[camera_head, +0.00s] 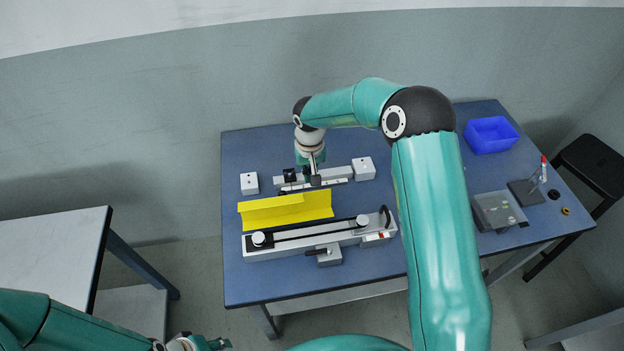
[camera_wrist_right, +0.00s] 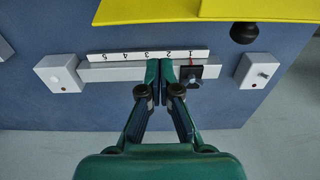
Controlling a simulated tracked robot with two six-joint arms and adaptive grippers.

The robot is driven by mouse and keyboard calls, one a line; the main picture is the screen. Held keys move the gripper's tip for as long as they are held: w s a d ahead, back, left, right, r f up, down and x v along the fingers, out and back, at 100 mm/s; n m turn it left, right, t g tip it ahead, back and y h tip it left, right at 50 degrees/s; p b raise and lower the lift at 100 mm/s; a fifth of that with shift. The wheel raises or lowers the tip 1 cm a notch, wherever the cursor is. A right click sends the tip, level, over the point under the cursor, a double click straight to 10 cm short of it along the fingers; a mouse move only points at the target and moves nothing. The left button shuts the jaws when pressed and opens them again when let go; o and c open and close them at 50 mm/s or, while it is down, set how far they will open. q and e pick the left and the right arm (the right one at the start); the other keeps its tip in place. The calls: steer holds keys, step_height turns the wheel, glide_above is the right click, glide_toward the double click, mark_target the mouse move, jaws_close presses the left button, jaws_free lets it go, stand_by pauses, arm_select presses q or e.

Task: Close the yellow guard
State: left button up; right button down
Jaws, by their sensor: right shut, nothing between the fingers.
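The yellow guard (camera_head: 287,209) is a bent sheet lying along the middle of the blue table's fixture, behind the long grey rail. It also shows at the top edge of the right wrist view (camera_wrist_right: 200,10), cut off there. My right gripper (camera_head: 315,181) is over the rear scale rail, on the far side of the guard and apart from it. In the right wrist view its fingers (camera_wrist_right: 160,68) are shut together and empty, beside the black slider. My left gripper (camera_head: 203,344) is at the bottom edge, partly cut off, away from the guard; its jaws are unclear.
The rear rail has a numbered scale (camera_wrist_right: 145,56), a black slider (camera_wrist_right: 190,72) and white end blocks (camera_head: 249,183). A black knob (camera_wrist_right: 244,32) is by the guard. The long grey rail (camera_head: 318,235) lies in front. A blue bin (camera_head: 491,135) and grey box (camera_head: 497,211) are right.

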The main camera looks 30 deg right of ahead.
steer(key=s, duration=0.1)
steer(key=s+p, duration=0.1)
steer(key=s+a+r, duration=0.1)
steer(key=shift+s, duration=0.35)
steer(key=shift+f, duration=0.1)
